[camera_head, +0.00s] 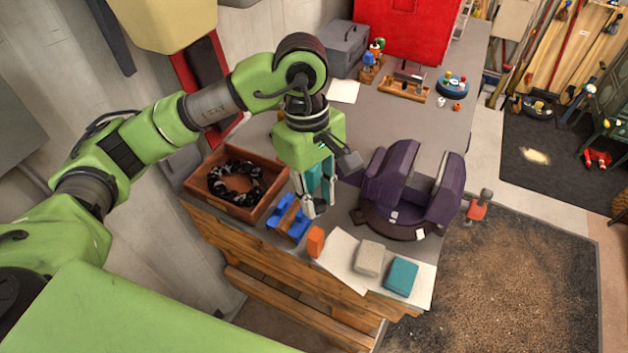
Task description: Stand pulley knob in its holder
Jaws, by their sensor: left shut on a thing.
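My left gripper (316,208) points down over the near part of the grey workbench. It is shut on a teal piece (324,178), likely the pulley knob, largely hidden by the fingers and palm. A small blue stand with an orange part (289,217), which may be the holder, sits just left of the fingertips. The held piece is beside this stand; I cannot tell whether they touch. My right gripper is not in view.
A wooden tray (196,181) with a black coiled item lies left of the stand. An orange block (316,241) is close in front. A large purple device (392,178) stands right. Grey (369,258) and teal (401,277) blocks lie on white sheets near the front edge.

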